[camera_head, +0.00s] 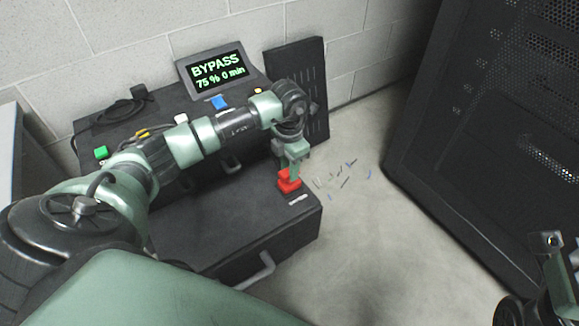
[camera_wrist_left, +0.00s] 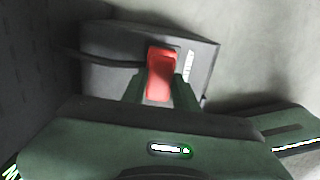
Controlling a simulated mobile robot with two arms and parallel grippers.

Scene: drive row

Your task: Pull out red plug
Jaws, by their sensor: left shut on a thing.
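The red plug (camera_head: 288,185) is at the right end of the low black cabinet's top (camera_head: 215,215). My left gripper (camera_head: 293,173) reaches down over it and is shut on it. In the left wrist view the red plug (camera_wrist_left: 160,72) shows between the two green fingers of my left gripper (camera_wrist_left: 159,90). A dark cable runs to the left beside it there. Whether the plug is seated or lifted cannot be told. Part of my right arm's end (camera_head: 550,245) shows at the right edge; its fingers are not clear.
A screen reading BYPASS 75 % 0 min (camera_head: 215,71) stands on the black unit behind. A green button (camera_head: 101,152) and a blue piece (camera_head: 219,102) are on that unit. A tall perforated black rack (camera_head: 480,140) stands at right. Small scraps (camera_head: 345,183) lie on the floor between.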

